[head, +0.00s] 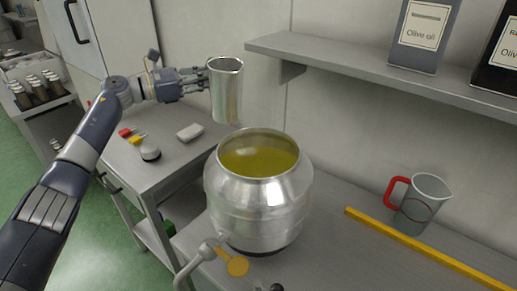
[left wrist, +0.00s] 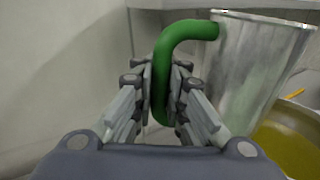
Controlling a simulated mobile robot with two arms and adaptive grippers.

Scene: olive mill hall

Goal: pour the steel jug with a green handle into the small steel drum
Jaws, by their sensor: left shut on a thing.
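The steel jug (head: 227,92) is held upright in the air at the upper left of the small steel drum. Its green handle (left wrist: 186,32) shows in the left wrist view, with the jug's wall (left wrist: 256,70) to its right. My left gripper (head: 204,80) is shut on the green handle. The small steel drum (head: 258,200) stands on the bench with its top open. Yellow-green oil (head: 258,160) shows inside it, and also in the left wrist view (left wrist: 290,145). The jug's contents are hidden. My right gripper is not in view.
A shelf (head: 390,66) with oil tins (head: 424,35) overhangs the bench. A side table (head: 175,158) holds small items.

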